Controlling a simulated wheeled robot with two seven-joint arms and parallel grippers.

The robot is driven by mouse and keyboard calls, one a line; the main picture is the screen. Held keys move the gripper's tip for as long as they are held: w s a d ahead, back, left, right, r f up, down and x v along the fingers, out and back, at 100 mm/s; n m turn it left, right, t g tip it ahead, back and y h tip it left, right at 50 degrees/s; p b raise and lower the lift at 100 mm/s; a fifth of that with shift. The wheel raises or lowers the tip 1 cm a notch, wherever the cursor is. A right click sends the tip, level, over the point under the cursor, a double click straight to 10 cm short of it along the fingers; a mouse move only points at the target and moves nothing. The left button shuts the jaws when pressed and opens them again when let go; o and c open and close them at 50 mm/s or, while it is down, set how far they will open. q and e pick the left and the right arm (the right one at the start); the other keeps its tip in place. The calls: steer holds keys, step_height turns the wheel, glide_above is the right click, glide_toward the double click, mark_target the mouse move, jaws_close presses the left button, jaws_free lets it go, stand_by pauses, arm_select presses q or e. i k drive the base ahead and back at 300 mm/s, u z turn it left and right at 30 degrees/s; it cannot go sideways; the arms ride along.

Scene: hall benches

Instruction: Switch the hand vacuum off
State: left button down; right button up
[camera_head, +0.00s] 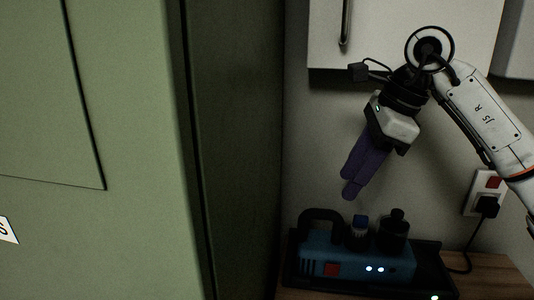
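The hand vacuum (345,262) is a blue body with a black loop handle at its left. It sits on a dark tray-like base (434,268) at the lower middle. Its front has a red square switch (331,269) and several lit whitish lights (375,269). My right gripper (350,184), with purple fingers, hangs above the vacuum, pointing down and slightly left. Its fingers lie together with no gap showing and nothing between them. It is apart from the vacuum. My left gripper is out of view.
A tall green cabinet (130,215) fills the left side. A wall socket (489,188) with a red switch and black plug is at right, its cable running down to the bench top (492,275). A pale wall cupboard (380,25) is above. Two dark bottle-like shapes (394,232) stand at the vacuum.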

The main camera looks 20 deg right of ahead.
mark_target(330, 269)
steer(key=z, duration=0.1)
steer(key=k, duration=1)
steer(key=u, duration=0.1)
